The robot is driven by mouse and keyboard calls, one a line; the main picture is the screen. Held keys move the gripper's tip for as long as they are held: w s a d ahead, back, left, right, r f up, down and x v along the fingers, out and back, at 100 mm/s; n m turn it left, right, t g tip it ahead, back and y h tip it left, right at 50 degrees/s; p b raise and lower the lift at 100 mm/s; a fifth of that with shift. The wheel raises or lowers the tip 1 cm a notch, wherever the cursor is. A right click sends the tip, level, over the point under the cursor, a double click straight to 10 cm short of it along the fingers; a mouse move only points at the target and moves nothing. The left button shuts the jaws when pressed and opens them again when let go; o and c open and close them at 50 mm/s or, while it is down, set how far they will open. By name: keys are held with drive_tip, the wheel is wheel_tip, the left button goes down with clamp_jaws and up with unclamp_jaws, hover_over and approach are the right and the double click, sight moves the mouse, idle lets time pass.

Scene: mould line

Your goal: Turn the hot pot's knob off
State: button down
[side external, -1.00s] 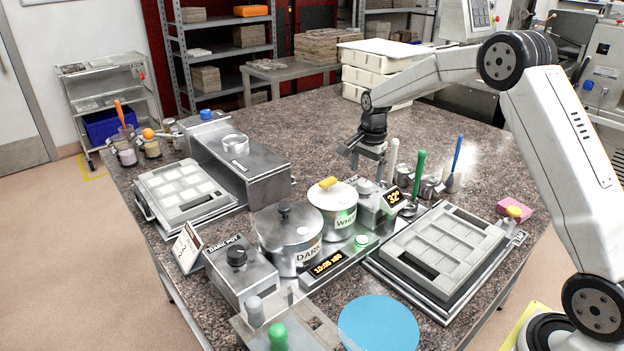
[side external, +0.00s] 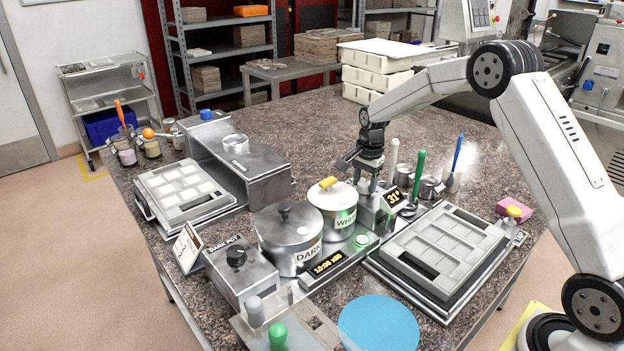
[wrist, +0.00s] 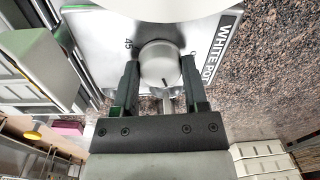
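The white pot (side external: 338,205) has a yellow-handled lid and stands beside the steel dark pot (side external: 290,240). The heater box (side external: 372,213) with the display (side external: 394,197) reading about 31° is right of the white pot. In the wrist view its panel (wrist: 100,40) is labelled WHITE POT, with the marks 45 and 0. Its pale round knob (wrist: 160,64) sits between the two fingertips of my gripper (wrist: 160,80). My gripper looks open around the knob; contact is unclear. In the side view my gripper (side external: 369,178) hides the knob.
The dark pot's box (side external: 240,275) with its black knob (side external: 236,256) is at front left. A mould tray (side external: 445,250) lies to the right. Several brushes and tools (side external: 418,175) stand close behind the gripper. A blue disc (side external: 378,325) lies in front.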

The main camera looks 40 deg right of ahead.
drive_tip(key=shift+n, duration=0.3)
drive_tip(key=n, duration=0.6)
drive_tip(key=shift+d+n, duration=0.1)
drive_tip(key=shift+n, duration=0.3)
drive_tip(key=n, duration=0.6)
drive_tip(key=shift+r+n, duration=0.1)
drive_tip(key=shift+n, duration=0.2)
drive_tip(key=shift+c, duration=0.5)
unclamp_jaws()
drive_tip(key=shift+r, duration=0.1)
